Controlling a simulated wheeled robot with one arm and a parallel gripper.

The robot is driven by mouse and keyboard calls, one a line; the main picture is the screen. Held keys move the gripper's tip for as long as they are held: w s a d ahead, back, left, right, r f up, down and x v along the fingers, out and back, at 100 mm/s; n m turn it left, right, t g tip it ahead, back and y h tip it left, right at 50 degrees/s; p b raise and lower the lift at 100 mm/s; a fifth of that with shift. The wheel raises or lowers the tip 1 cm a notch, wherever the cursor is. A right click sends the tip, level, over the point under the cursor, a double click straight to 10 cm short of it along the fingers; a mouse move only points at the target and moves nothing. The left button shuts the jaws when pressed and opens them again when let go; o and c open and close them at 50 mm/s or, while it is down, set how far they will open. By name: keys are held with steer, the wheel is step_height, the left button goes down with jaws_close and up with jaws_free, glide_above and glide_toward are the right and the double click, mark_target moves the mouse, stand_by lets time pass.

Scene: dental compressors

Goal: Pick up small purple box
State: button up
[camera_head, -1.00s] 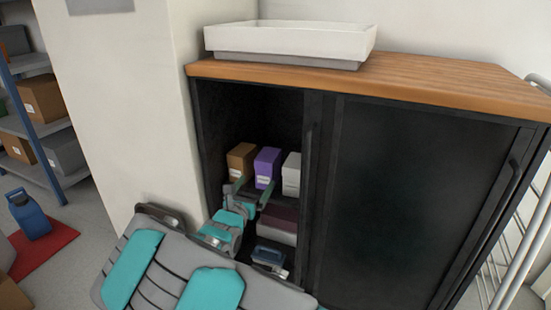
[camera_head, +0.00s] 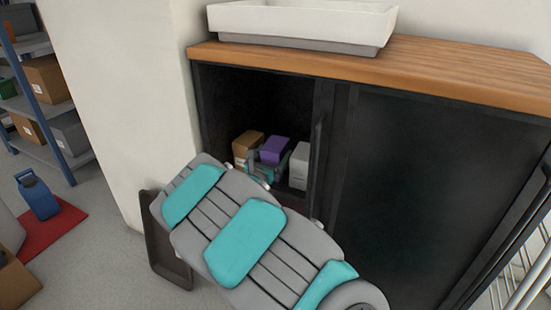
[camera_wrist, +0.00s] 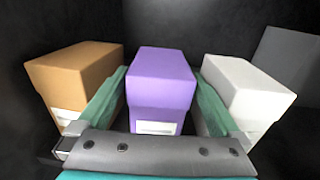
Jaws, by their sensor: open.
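The small purple box (camera_head: 275,150) stands upright on a shelf inside the dark cabinet, between a brown box and a white box. In the wrist view the purple box (camera_wrist: 161,82) is in the middle, with a white label low on its front. My gripper (camera_wrist: 160,105) is open. Its two green fingers reach along either side of the purple box, one towards the brown box and one towards the white box. I cannot tell whether the fingers touch any box. In the head view my arm hides most of the gripper and the lower part of the purple box.
The brown box (camera_wrist: 80,78) is close on the left and the white box (camera_wrist: 245,88) close on the right. The cabinet's closed dark door (camera_head: 420,180) is to the right of the opening. A white tray (camera_head: 300,20) sits on the wooden top (camera_head: 470,75).

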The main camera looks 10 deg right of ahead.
steer(key=shift+x, duration=1.15)
steer(key=c, duration=1.4)
